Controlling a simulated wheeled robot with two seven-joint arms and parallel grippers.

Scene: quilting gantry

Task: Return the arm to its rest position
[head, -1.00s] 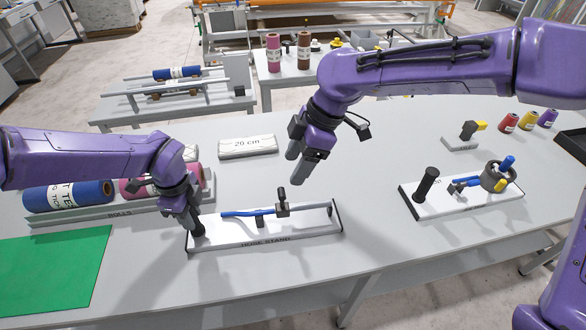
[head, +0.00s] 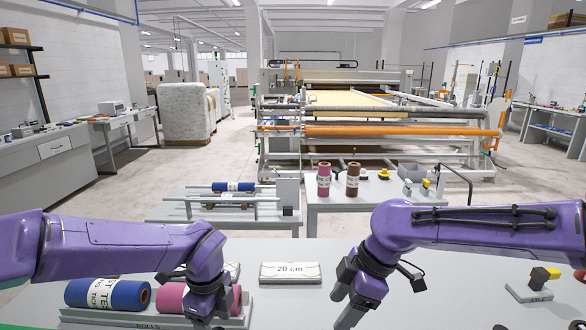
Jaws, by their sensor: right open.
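My right arm reaches in from the right, and its gripper (head: 352,305) hangs over the table with its dark fingers pointing down. The fingers are open with nothing seen between them. My left arm reaches in from the left. Its gripper (head: 207,306) points down in front of the pink roll (head: 172,299), and its fingertips run into the bottom edge of the view. Whether it is open or shut cannot be made out. The hose stand is out of view.
A white block marked 20 cm (head: 290,272) lies on the grey table (head: 300,250) between my grippers. A blue roll (head: 107,294) lies in a rack at left. A small stand (head: 530,287) is at right. The quilting machine (head: 380,125) stands beyond.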

